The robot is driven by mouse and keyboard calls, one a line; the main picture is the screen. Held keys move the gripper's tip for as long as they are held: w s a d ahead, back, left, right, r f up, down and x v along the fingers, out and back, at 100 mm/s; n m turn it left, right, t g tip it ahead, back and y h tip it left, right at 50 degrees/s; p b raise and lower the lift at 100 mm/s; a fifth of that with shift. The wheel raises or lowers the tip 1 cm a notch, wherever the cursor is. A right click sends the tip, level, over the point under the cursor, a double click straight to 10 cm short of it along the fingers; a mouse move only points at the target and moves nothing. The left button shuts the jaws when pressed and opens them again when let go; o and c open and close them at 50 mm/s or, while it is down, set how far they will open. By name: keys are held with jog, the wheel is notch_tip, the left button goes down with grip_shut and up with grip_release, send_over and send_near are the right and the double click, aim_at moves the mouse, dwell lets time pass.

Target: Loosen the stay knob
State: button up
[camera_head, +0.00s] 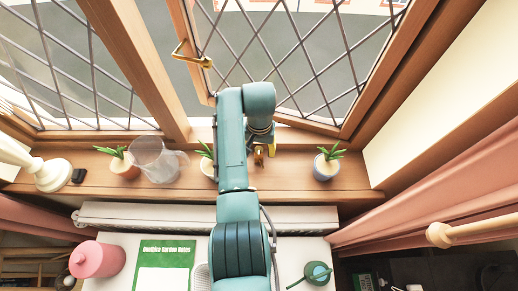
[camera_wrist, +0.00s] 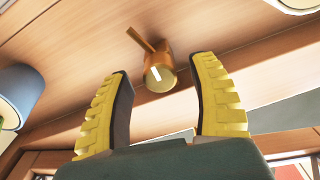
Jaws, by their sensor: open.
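The stay knob (camera_wrist: 158,76) is a small round brass knob with a white mark on its face, and a thin brass bar sticks out from it. It sits on the wooden sill; in the head view a small brass part (camera_head: 258,156) shows there, partly hidden by my arm. My gripper (camera_wrist: 162,70) is open, with its yellow ribbed fingers on either side of the knob in the wrist view. Gaps show between the knob and both fingers, and nothing is held. In the head view, only a bit of yellow finger (camera_head: 272,151) shows beside the brass part.
The leaded window (camera_head: 300,50) stands open, with a brass handle (camera_head: 193,57) on its frame. On the sill (camera_head: 300,185) are a clear jug (camera_head: 157,162) and several potted plants, one in a blue-grey pot (camera_head: 326,169) to the right. A pink jar (camera_head: 97,259) and green watering can (camera_head: 317,273) stand below.

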jog(key=shift+f, duration=0.55)
grip_shut()
